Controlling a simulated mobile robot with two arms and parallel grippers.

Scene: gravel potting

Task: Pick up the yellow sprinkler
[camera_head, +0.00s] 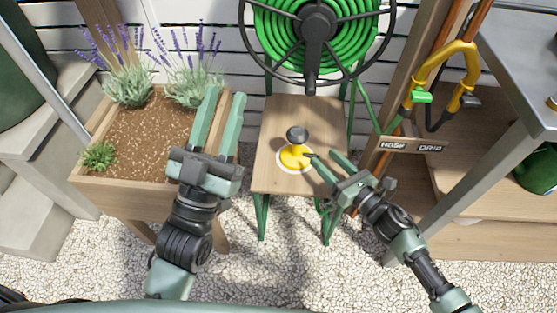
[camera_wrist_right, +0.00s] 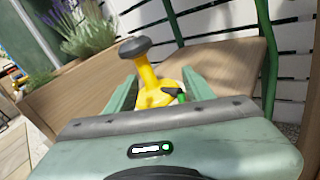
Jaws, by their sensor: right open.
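The yellow sprinkler (camera_head: 296,154) with a dark grey round head stands upright on a white ring mark on the small wooden table (camera_head: 270,183). In the right wrist view the sprinkler (camera_wrist_right: 150,83) shows ahead, in line with the gap between my right gripper's fingers (camera_wrist_right: 158,92). My right gripper (camera_head: 326,162) is open, with its fingertips close to the sprinkler on its right side. I cannot tell whether they touch it. My left gripper (camera_head: 222,95) is open and empty over the planter's right side.
A wooden planter box (camera_head: 125,192) with lavender (camera_head: 126,78) stands at the left. A green hose reel (camera_head: 315,25) is behind the table. A wooden rack with a "HOSE DRIP" label (camera_head: 413,145) and a yellow-handled tool (camera_head: 446,62) is at the right. Gravel covers the ground.

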